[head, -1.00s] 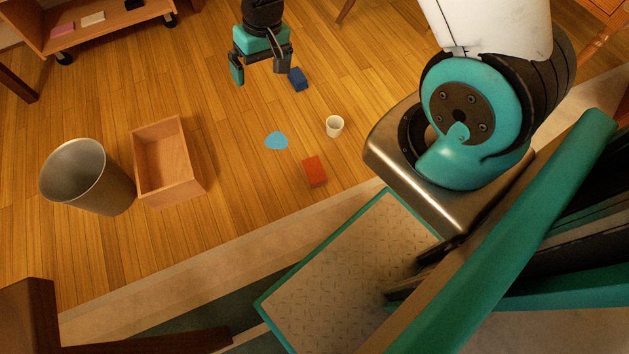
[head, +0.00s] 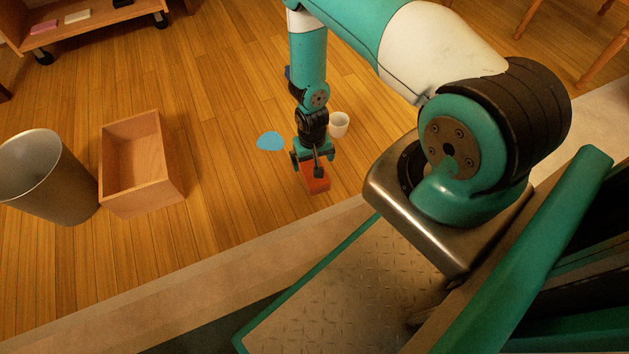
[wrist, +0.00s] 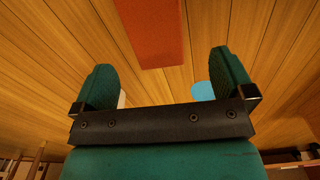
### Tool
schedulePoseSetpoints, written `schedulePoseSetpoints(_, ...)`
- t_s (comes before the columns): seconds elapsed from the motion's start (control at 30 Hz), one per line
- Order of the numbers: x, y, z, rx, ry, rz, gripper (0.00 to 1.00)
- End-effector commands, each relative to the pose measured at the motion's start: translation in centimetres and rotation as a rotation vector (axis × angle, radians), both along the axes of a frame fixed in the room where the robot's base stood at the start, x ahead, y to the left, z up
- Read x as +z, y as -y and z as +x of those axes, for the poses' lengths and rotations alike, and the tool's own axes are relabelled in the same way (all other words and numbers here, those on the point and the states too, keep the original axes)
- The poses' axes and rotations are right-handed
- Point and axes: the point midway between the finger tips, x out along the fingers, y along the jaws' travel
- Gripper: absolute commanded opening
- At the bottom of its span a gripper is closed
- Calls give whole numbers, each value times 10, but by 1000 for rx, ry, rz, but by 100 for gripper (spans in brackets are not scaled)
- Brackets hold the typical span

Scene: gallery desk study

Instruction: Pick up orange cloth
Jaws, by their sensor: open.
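The orange cloth (head: 316,186) is a red-orange, folded-looking rectangle lying flat on the wooden floor. My gripper (head: 308,168) points down at its far end and covers part of it in the head view. In the wrist view the cloth (wrist: 152,30) shows at the top centre, beyond the open fingers of the gripper (wrist: 164,76). Nothing is between the fingers. The exact height of the gripper over the cloth is hard to tell.
A flat light-blue piece (head: 270,141) lies left of my gripper and a white cup (head: 339,124) stands to its right. A wooden box (head: 140,195) and a metal bin (head: 60,185) stand on the left. Floor between box and cloth is clear.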

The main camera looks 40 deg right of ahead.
Motion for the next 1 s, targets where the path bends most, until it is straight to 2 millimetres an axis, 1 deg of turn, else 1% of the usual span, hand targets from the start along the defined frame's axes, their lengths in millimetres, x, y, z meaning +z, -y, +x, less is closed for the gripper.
schedulePoseSetpoints(0.03, -17, 0, -1, 0, -2, 1, 100)
schedulePoseSetpoints(0.1, -27, 0, 0, 0, 0, 0, 100)
schedulePoseSetpoints(0.2, -35, 0, 0, 0, -1, 0, 100)
schedulePoseSetpoints(0.37, -40, 0, -1, 0, -1, 0, 100)
schedulePoseSetpoints(0.43, -46, 1, -1, 0, -1, 0, 100)
schedulePoseSetpoints(0.7, -85, 5, -4, 1, 0, 0, 100)
schedulePoseSetpoints(0.8, -90, 4, -4, 1, 0, 0, 100)
schedulePoseSetpoints(1.0, -88, 4, -4, 1, 0, 0, 100)
